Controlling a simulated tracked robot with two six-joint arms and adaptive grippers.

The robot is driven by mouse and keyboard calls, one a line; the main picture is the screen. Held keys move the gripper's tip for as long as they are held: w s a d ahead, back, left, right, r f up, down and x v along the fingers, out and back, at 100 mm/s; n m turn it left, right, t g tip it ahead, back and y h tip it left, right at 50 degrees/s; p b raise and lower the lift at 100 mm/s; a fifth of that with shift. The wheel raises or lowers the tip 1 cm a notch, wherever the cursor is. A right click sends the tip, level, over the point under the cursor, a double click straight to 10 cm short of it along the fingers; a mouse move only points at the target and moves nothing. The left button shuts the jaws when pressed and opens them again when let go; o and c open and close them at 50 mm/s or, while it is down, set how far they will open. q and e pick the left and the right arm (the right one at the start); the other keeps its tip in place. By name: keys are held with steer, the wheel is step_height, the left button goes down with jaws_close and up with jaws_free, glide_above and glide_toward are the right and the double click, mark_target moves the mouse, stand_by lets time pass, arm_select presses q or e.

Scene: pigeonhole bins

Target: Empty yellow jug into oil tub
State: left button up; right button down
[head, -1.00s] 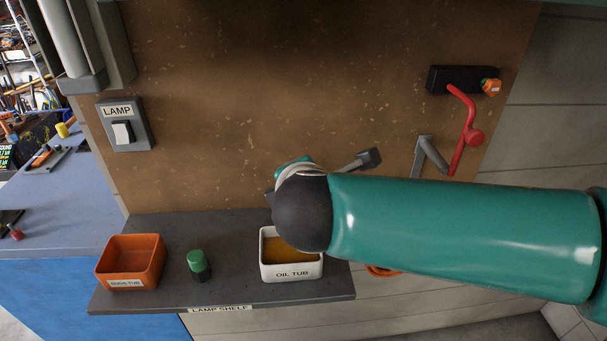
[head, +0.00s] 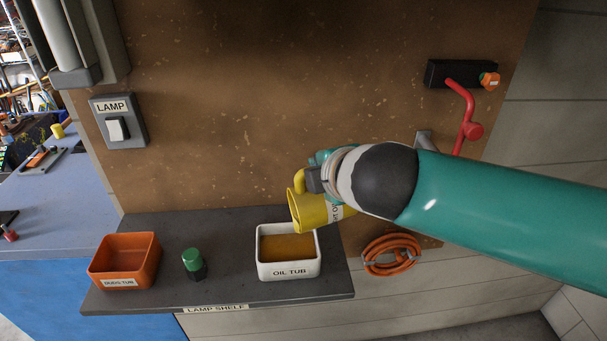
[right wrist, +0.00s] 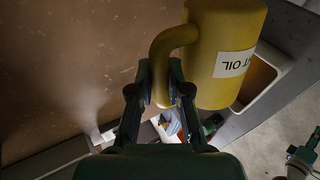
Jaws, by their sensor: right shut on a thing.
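The yellow jug (head: 319,211) is held tilted above the right rear of the oil tub, its mouth facing left and downward in the head view. In the right wrist view the jug (right wrist: 222,55) carries an oil label, and my right gripper (right wrist: 160,95) is shut on its handle. The white oil tub (head: 289,272) stands on the lamp shelf with amber liquid inside; part of it shows behind the jug in the right wrist view (right wrist: 272,98). No stream from the jug is visible.
An orange tub (head: 125,268) and a green-capped bottle (head: 194,264) stand left of the oil tub on the lamp shelf (head: 222,235). An orange coil (head: 391,255) hangs right of the shelf. A red lever (head: 466,128) and a lamp switch (head: 118,128) are on the wall.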

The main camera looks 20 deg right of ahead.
steer(key=shift+d+r+p, duration=0.2)
steer(key=shift+r+p, duration=0.05)
steer(key=shift+p, duration=0.05)
steer(key=d+r+p, duration=0.1)
steer(key=d+p, duration=0.1)
steer(key=d+r+p, duration=0.2)
steer(key=shift+s+d+r, duration=0.15)
steer(key=shift+d+r, duration=0.05)
steer(key=shift+d, duration=0.2)
steer(key=shift+d+r+p, duration=0.15)
steer(key=shift+d+p, duration=0.2)
steer(key=shift+d, duration=0.05)
